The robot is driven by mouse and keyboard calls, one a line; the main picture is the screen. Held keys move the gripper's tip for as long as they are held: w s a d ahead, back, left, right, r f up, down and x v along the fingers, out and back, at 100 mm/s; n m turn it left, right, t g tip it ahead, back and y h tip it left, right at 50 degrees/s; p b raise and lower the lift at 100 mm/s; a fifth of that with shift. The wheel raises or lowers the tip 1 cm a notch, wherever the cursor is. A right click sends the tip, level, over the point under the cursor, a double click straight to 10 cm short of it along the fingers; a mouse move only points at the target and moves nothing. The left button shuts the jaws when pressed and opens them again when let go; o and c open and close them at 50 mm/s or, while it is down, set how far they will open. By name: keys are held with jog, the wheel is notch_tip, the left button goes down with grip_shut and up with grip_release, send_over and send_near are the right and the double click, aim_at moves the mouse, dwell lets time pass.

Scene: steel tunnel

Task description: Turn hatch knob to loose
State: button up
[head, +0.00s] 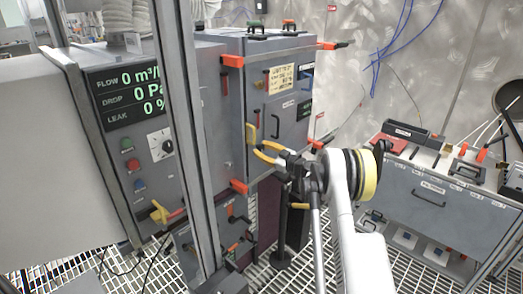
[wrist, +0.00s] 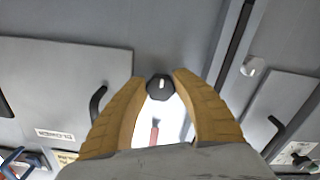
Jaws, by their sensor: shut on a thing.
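The hatch knob (wrist: 160,88) is small and black with a white pointer mark, seen between my fingertips in the wrist view. A pale round plate with a red mark shows below it, between the fingers. My gripper (wrist: 161,77) has its two yellow-brown fingers closed on the knob's sides. In the head view my gripper (head: 258,145) reaches the front left edge of the grey hatch cabinet (head: 232,105). The hatch door (head: 288,122) looks closed and has a black handle.
A grey panel with a green-lit display (head: 128,92) stands at the left, behind a metal post (head: 182,120). Orange-tipped latches stick out at the cabinet's corners. A grey bench (head: 430,195) with tools stands at the right. The floor is open grating.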

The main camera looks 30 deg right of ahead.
jog(key=o, duration=0.9)
jog(key=v, duration=1.2)
jog(key=shift+r, duration=0.1)
